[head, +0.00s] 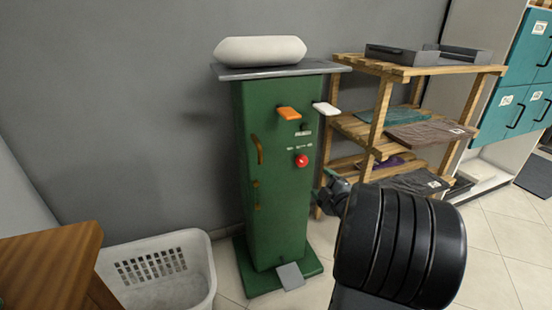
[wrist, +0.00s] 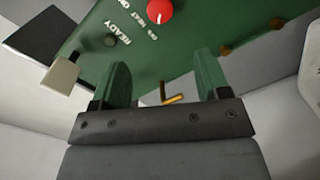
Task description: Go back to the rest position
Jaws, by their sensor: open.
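My gripper (wrist: 163,82) is open in the wrist view, with its two green fingers apart and nothing between them. In the head view my gripper (head: 332,190) is partly hidden behind my black arm link, just right of the green cabinet (head: 268,205). The cabinet carries a red knob (head: 301,160), an orange lever (head: 289,113) and a white lever (head: 326,109). The red knob also shows at the top of the wrist view (wrist: 159,12), upside down, near the word READY. A brass handle (wrist: 172,99) shows beyond the fingers. I cannot tell whether the gripper touches the cabinet.
A white padded form (head: 260,50) lies on the cabinet's top plate. A wooden shelf (head: 440,70) with folded clothes and a dark tray stands at right. A white basket (head: 205,275) and wooden table (head: 45,265) stand at left. Tiled floor is clear at front right.

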